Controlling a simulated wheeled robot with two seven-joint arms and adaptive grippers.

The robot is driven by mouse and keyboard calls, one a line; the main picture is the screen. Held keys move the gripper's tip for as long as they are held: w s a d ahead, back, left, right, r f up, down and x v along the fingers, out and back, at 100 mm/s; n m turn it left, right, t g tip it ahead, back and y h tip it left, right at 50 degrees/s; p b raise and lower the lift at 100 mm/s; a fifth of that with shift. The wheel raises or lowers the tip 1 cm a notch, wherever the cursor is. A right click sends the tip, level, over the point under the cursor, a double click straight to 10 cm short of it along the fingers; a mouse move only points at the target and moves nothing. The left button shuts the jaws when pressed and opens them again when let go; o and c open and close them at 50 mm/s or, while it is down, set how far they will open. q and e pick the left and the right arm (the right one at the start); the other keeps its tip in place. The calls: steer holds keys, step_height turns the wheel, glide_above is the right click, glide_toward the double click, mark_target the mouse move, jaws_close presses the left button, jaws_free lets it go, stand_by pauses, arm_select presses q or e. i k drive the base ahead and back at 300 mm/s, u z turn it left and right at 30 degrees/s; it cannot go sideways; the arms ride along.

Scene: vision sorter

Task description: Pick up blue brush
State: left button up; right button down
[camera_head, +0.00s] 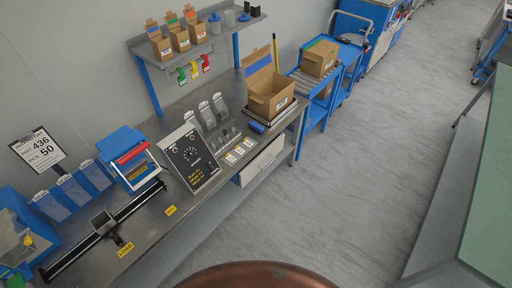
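A small dark blue object (257,127), which may be the blue brush, lies at the front edge of the steel workbench (205,205), just in front of an open cardboard box (270,98). It is too small to make out bristles or a handle. Neither of my grippers is in view.
A control panel (188,158), a blue box with a red handle (128,158) and a black rail (105,230) take up the bench's left part. A shelf (200,45) hangs above. Blue carts (318,85) stand beyond the bench. Grey floor (340,190) is clear.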

mark_target(255, 126)
steer(key=u, duration=0.55)
steer(key=k, duration=0.2)
steer(key=z, duration=1.9)
steer(key=i, duration=1.3)
steer(key=u, duration=0.2)
